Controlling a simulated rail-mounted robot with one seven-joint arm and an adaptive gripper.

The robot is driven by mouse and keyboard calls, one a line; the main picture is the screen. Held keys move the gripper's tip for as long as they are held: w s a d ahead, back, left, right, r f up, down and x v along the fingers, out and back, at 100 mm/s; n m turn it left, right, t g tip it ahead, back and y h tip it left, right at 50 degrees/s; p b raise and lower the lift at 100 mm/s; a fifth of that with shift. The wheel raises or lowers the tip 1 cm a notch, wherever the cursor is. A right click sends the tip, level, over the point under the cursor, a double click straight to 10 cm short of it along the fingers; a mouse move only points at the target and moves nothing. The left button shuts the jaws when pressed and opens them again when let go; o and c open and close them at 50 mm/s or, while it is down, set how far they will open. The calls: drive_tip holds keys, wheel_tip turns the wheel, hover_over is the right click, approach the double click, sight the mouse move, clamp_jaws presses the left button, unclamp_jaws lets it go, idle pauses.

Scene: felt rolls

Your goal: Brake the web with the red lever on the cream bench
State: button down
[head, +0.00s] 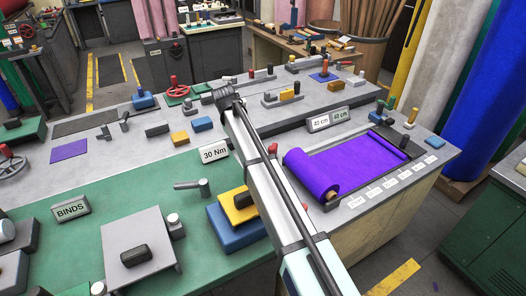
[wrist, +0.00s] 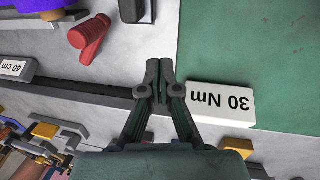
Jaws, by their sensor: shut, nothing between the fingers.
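The red lever (wrist: 90,38) shows in the wrist view as a stubby red handle on the pale bench top, up and left of my gripper. In the head view only its red top (head: 272,149) shows beside my arm, near the purple web roll (head: 325,172). The purple web lies on the cream bench (head: 385,200) at the right. My gripper (wrist: 158,68) is shut and empty, with its fingertips apart from the lever and close to the 30 Nm sign (wrist: 222,103). My arm hides the gripper in the head view.
A dark block (wrist: 136,10) stands above the fingertips. Yellow and blue blocks (head: 232,235) stand left of my arm on the green mat (head: 190,165).

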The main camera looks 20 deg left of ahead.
sight(273, 148)
drive_tip(key=shift+s+a+f+m+t+h, duration=0.3)
drive_tip(key=shift+s+a+t, duration=0.1)
drive_tip(key=shift+s, duration=0.25)
drive_tip(key=shift+s+a+f+m+t+h, duration=0.2)
drive_tip(key=shift+s+a+m+t, duration=0.15)
drive_tip(key=shift+s, duration=0.25)
drive_tip(key=shift+s+r+m+t+h, duration=0.2)
drive_tip(key=shift+m+t+h, duration=0.1)
drive_tip(key=shift+m+t, duration=0.35)
drive_tip(key=w+d+f+m+t+p, duration=0.2)
drive_tip(key=w+d+f+p, duration=0.3)
drive_tip(key=w+d, duration=0.3)
drive_tip(key=shift+w+d+f+m+h, duration=0.3)
drive_tip(key=shift+w+f+m, duration=0.3)
drive_tip(key=shift+m, duration=0.3)
drive_tip(key=shift+a, duration=0.1)
drive_tip(key=shift+s, duration=0.1)
